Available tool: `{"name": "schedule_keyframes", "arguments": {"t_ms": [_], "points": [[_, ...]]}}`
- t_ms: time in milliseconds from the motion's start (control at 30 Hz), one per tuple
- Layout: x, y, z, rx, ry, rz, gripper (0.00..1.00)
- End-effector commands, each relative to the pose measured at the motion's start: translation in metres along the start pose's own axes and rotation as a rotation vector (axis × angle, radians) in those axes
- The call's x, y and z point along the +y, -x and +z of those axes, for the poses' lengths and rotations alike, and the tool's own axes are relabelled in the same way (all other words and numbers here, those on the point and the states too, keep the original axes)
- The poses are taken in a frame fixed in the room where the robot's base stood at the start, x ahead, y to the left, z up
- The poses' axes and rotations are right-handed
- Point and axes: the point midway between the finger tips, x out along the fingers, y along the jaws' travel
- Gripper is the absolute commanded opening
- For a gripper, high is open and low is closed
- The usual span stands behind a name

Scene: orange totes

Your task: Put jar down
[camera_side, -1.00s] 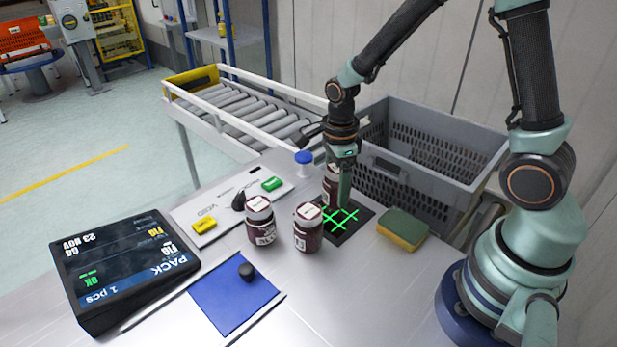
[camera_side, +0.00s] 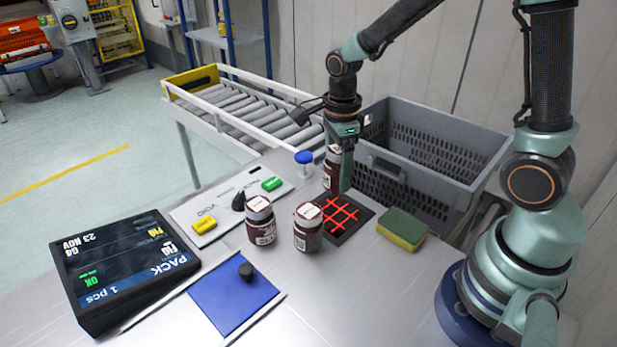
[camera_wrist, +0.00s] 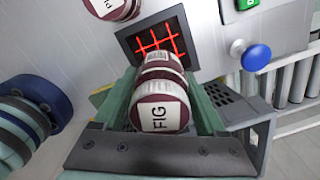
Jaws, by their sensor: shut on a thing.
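My gripper (camera_side: 340,178) is shut on a dark red jar (camera_side: 331,166) near the far edge of the black pad. In the wrist view the jar (camera_wrist: 158,105) sits between the green fingers, its white lid label reading FIG. The jar appears raised, but I cannot tell the exact gap below it. Part of it is hidden by a finger in the side view. The black pad (camera_side: 355,228) shows a red grid, and nothing stands on its near part. Two similar jars stand upright on the table, one at left (camera_side: 260,222) and one nearer the pad (camera_side: 307,228).
A grey crate (camera_side: 430,125) stands behind the pad. A green and yellow sponge (camera_side: 403,229) lies at right. The front table is clear.

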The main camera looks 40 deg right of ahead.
Motion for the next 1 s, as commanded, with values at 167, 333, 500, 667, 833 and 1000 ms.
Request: {"name": "schedule_keyframes", "arguments": {"t_ms": [167, 333, 500, 667, 833, 1000], "points": [[-0.001, 0.004, 0.001, -0.002, 0.000, -0.004, 0.00], [-0.002, 0.027, 0.001, -0.005, 0.000, -0.009, 0.00], [-0.002, 0.058, 0.001, -0.004, 0.000, -0.008, 0.00], [-0.021, 0.062, -0.015, -0.001, -0.053, -0.001, 0.00], [-0.049, 0.063, -0.038, -0.002, -0.126, -0.002, 0.00], [-0.083, 0.064, -0.076, -0.002, -0.224, -0.001, 0.00]]}}
